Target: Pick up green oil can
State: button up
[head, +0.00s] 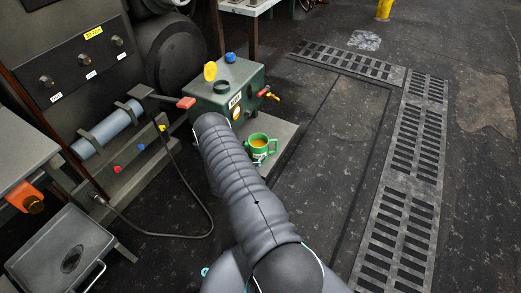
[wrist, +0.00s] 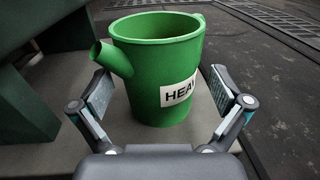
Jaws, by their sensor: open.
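The green oil can (head: 257,154) stands upright on a grey plate (head: 284,136) in the head view, beside a green box-shaped unit. In the wrist view the green oil can (wrist: 157,60) is large and close, with its spout to the left and a white label partly reading "HEA". My gripper (wrist: 161,98) is open, with one finger on each side of the can's lower body.
The green unit (head: 228,92) with red and yellow fittings stands close behind and left of the can. A dark hose (head: 190,190) loops on the left. A metal tray (head: 62,250) sits at lower left. Slotted floor grates (head: 400,190) lie right, with open floor around them.

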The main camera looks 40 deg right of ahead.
aim_at(264, 141)
jog(key=x, duration=0.3)
jog(key=shift+w+d, duration=0.1)
jog(key=shift+d, duration=0.25)
jog(key=shift+c, duration=0.3)
jog(key=c, duration=1.4)
jog(key=shift+o, duration=0.2)
jog(key=shift+r, duration=0.15)
jog(key=shift+s+d+r+p, duration=0.3)
jog(key=shift+s+d+r, duration=0.45)
jog(key=shift+s+r, duration=1)
jog(key=shift+s+d+r+p, duration=0.3)
jog(key=shift+s+d+r, duration=0.4)
jog(key=shift+s+r, duration=1.1)
jog(key=shift+s+d+r+p, duration=0.3)
jog(key=shift+s+d+r, duration=0.45)
jog(key=shift+s+r, duration=1)
